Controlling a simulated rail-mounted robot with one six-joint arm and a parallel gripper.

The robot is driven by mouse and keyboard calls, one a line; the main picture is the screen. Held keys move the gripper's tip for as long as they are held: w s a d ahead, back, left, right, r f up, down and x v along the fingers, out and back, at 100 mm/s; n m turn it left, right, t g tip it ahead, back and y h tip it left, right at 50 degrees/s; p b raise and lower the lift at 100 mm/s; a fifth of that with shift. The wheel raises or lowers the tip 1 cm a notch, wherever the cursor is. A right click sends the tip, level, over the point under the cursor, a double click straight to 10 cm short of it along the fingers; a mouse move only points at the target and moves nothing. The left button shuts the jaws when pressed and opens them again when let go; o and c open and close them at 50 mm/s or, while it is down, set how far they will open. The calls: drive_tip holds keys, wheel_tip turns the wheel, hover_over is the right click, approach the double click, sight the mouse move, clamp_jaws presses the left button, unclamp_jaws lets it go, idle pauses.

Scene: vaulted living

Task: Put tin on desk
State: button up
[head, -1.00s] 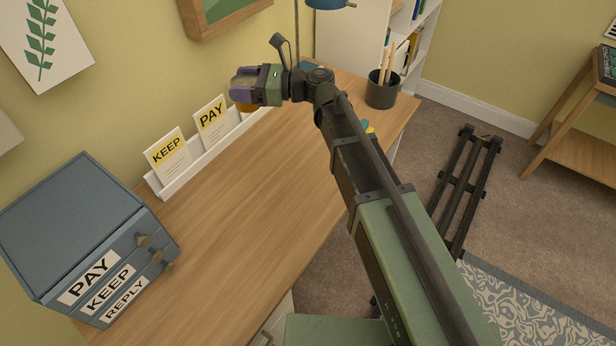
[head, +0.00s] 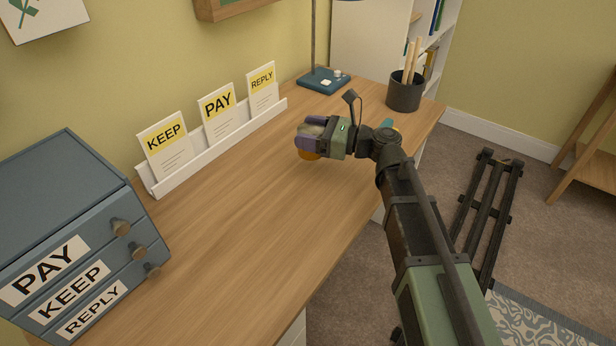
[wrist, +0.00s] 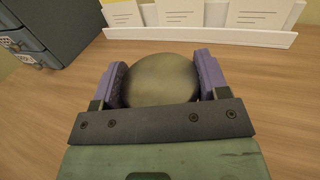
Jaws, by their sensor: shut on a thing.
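The tin (wrist: 160,78) shows in the wrist view as a round, dull olive-grey top between two purple finger pads. My gripper (head: 308,139) is shut on the tin, with one pad on each side. It is low over the middle of the wooden desk (head: 240,235), in front of the card rack. I cannot tell whether the tin's underside touches the desk top.
A white rack (head: 215,147) with KEEP, PAY and REPLY cards stands along the wall. A blue-grey drawer box (head: 70,230) is at left. A lamp base (head: 322,80) and dark pencil cup (head: 404,92) stand at the far end. The desk's near middle is clear.

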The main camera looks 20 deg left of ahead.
sight(310, 154)
wheel_tip(310, 154, down, 6)
drive_tip(key=b, duration=0.4)
drive_tip(key=shift+f+b, duration=0.25)
drive_tip(key=shift+b, duration=0.05)
drive_tip(key=shift+r, duration=0.3)
drive_tip(key=shift+f, duration=0.25)
drive_tip(key=o, duration=1)
drive_tip(key=shift+r, duration=0.1)
